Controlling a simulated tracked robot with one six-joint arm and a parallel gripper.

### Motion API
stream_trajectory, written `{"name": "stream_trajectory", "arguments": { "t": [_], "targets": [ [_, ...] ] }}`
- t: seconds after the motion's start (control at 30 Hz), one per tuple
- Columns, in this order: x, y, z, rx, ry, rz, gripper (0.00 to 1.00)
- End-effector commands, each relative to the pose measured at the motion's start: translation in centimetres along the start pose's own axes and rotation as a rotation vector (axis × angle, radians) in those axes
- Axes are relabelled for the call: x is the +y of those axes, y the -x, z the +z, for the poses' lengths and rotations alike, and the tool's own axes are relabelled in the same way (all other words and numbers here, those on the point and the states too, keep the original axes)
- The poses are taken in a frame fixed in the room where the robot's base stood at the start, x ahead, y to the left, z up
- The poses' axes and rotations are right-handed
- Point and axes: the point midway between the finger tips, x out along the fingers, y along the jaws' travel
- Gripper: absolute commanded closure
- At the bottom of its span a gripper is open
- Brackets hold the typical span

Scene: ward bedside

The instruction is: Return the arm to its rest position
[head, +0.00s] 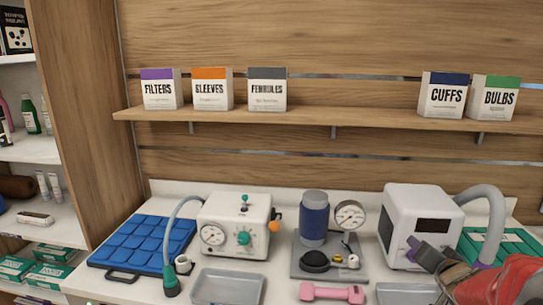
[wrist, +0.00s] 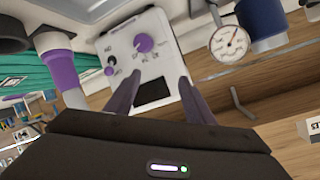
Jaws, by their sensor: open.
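My arm, in red, comes in at the lower right of the head view. My gripper (head: 418,249) is in front of the white machine (head: 415,205) with a dark screen and a grey hose. In the wrist view my gripper (wrist: 156,88) shows two dark fingers spread apart with nothing held between them. The same machine also shows beyond the fingers there (wrist: 120,47), with a purple dial and a dark screen. I cannot tell the exact gap between the fingers and the machine.
A gauge stand with a blue cylinder (head: 313,222) is left of the machine. Further left are a white device with a gauge (head: 235,226) and a blue pad (head: 140,245). A pink dumbbell (head: 332,293) and grey trays (head: 228,287) lie in front. Boxes stand on the shelf (head: 335,117).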

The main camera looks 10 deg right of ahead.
Motion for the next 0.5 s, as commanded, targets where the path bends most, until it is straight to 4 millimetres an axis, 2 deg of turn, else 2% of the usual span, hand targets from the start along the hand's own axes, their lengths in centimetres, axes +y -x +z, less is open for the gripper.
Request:
{"name": "stream_trajectory", "arguments": {
  "t": [0.03,0.27,0.5],
  "targets": [
    [-1.4,0.6,0.1,-0.001,0.042,0.017,0.51],
    [-5.3,4.0,1.9,-0.059,0.204,0.117,0.51],
    [-8.8,9.1,5.9,-0.193,0.357,0.166,0.51]
  ]
}}
